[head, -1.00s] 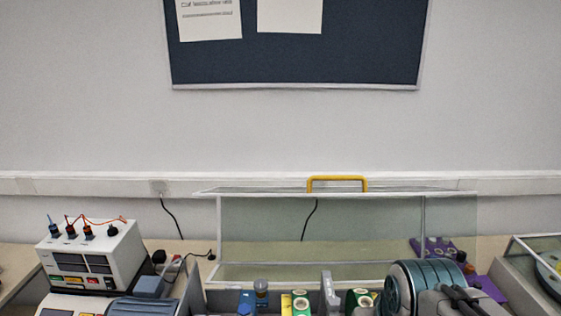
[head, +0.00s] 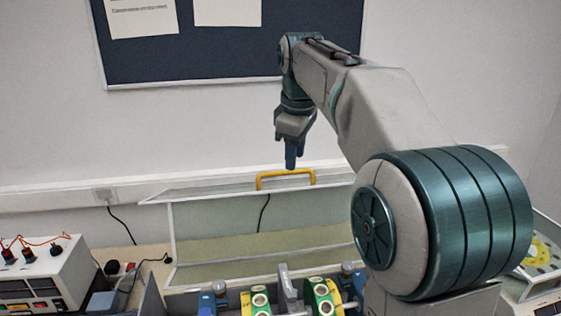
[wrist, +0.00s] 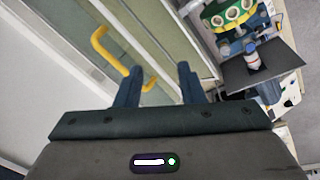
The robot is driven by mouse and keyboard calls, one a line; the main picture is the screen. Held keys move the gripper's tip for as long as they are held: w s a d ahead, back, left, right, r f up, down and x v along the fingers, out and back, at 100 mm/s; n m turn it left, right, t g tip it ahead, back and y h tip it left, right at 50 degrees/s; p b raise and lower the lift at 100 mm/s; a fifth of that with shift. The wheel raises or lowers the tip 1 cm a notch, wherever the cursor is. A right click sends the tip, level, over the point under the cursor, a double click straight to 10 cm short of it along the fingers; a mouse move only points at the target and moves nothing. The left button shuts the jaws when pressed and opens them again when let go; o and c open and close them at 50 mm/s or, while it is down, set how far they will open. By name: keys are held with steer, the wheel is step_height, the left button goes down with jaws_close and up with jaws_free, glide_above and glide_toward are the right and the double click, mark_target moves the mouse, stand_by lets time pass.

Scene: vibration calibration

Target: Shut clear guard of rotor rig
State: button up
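The clear guard (head: 215,216) stands raised behind the rotor rig, with its pale-framed panel upright and a yellow handle (head: 286,174) on its top edge. The rig's green and yellow bearing blocks (head: 322,297) show low in front of the guard; the rest of the rig is cut off or behind my arm.
A white instrument box (head: 40,277) with plugged cables stands at the left. A second unit with a yellow disc (head: 543,252) is at the right edge. A dark notice board (head: 225,45) hangs on the wall behind.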

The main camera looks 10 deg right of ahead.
steer(key=w+r+n+p, duration=0.2)
steer(key=w+r+n, duration=0.3)
steer(key=w, duration=0.5)
steer(key=n+g+b, duration=0.1)
steer(key=n+b, duration=0.1)
steer(key=b, duration=0.1)
glide_toward(286, 171)
steer(key=f, duration=0.2)
steer(key=w+f, duration=0.1)
steer(key=f, duration=0.5)
steer(key=shift+w, duration=0.15)
jaws_close()
